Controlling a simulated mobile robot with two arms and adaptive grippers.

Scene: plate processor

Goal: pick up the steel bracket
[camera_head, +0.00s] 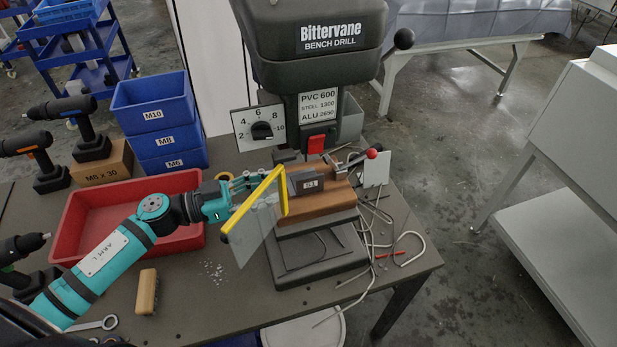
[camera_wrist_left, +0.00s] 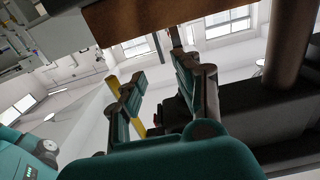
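A dark grey block-like metal piece marked S1 (camera_head: 306,184), which looks like the steel bracket, sits on the brown block (camera_head: 327,205) of the bench drill's table. My left gripper (camera_head: 250,184) is left of it, behind the yellow-edged clear guard (camera_head: 281,192), at its upper edge. In the left wrist view my left gripper (camera_wrist_left: 152,82) has its fingers apart with nothing clearly between them. The guard's yellow edge (camera_wrist_left: 138,124) passes close by one finger; I cannot tell if they touch. The bracket is not clearly seen there. My right gripper is not in view.
The bench drill (camera_head: 312,45) stands over the piece, with a red-knobbed lever (camera_head: 371,153) at right. A red tray (camera_head: 95,212), blue bins (camera_head: 155,105) and a wooden-backed brush (camera_head: 147,291) are on the left.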

